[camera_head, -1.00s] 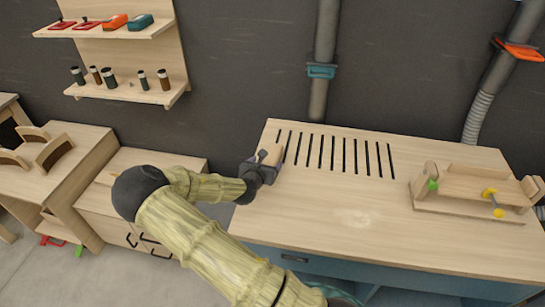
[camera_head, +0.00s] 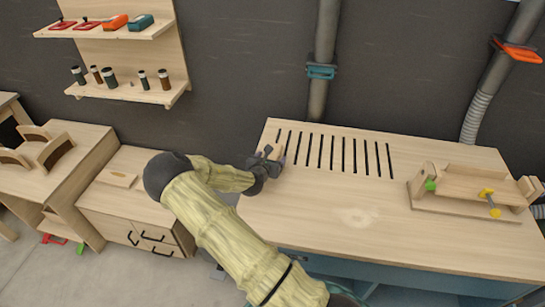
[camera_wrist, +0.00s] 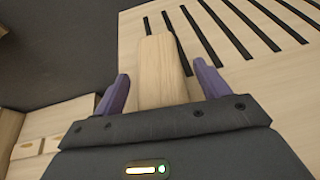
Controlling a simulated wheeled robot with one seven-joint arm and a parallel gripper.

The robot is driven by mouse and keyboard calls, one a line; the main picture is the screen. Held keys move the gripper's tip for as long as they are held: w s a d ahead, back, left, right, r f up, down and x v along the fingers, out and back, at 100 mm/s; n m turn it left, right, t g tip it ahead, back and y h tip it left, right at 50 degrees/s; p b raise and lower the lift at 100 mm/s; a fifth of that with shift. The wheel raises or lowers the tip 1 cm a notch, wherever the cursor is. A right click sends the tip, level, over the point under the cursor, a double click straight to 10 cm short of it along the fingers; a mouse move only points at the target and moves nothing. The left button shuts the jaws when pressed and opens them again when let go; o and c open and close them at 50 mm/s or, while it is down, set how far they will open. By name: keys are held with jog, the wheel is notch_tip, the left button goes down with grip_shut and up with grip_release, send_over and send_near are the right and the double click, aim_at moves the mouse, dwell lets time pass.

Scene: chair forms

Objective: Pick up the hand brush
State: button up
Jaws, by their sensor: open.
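The hand brush (camera_wrist: 162,75) shows in the wrist view as a pale wooden block-like handle at the slotted end of the workbench. In the head view only a small pale piece of it shows behind my gripper (camera_head: 271,155). In the wrist view my gripper (camera_wrist: 162,88) is open, with one purple finger on each side of the handle. Gaps show between the fingers and the wood. The brush's lower end is hidden by the gripper body, and I see no bristles.
The workbench (camera_head: 330,200) has dark slots along its back left. A wooden jig (camera_head: 470,190) with green and yellow knobs stands at its right. A low drawer cabinet (camera_head: 130,205) is at the left. A wall shelf (camera_head: 130,90) holds several small jars. The bench middle is clear.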

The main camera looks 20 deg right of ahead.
aim_at(270, 157)
jog(key=shift+c, duration=0.2)
jog(key=c, duration=1.1)
notch_tip(270, 157, up, 10)
jog(key=shift+r+b, duration=0.1)
jog(key=shift+b, duration=0.65)
